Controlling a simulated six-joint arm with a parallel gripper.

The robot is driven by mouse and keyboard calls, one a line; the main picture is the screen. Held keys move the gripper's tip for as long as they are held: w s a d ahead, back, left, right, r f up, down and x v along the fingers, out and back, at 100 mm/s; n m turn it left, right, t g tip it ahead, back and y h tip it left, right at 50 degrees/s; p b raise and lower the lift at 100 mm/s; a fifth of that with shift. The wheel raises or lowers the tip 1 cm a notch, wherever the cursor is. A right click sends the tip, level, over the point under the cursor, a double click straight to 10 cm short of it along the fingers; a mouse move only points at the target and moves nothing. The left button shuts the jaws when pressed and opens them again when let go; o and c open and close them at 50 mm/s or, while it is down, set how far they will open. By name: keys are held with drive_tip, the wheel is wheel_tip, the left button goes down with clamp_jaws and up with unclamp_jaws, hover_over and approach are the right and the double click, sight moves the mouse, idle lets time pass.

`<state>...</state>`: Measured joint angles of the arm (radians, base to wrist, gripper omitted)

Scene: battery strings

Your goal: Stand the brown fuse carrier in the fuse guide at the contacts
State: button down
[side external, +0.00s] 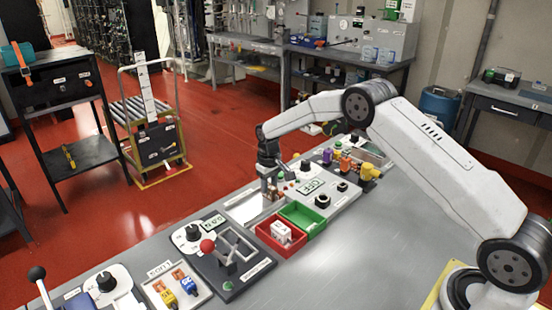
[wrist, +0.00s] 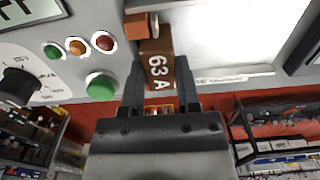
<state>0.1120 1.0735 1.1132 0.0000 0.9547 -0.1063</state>
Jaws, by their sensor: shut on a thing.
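The brown fuse carrier (wrist: 158,62), marked "63 A", is between the two fingers of my gripper (wrist: 160,80) in the wrist view. My gripper is shut on it. A smaller reddish-brown block (wrist: 137,27) shows just past the carrier's far end; I cannot tell whether they touch, or whether this block is part of the fuse guide. In the side view my gripper (side external: 268,186) is low over the bench panels, above a pale bright plate (side external: 243,208). The carrier is too small there to make out well. The fuse guide and contacts cannot be told apart clearly.
In the wrist view a green button (wrist: 100,87) and small coloured lamps (wrist: 77,46) lie left of the carrier. In the side view a red bin (side external: 268,240) and a green bin (side external: 312,227) stand close in front of my gripper. A red-knobbed lever (side external: 207,246) stands to the left.

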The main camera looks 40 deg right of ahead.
sight(271, 186)
drive_tip(key=shift+d, duration=0.3)
drive_tip(key=shift+c, duration=1.3)
unclamp_jaws()
drive_tip(key=shift+r, duration=3.9)
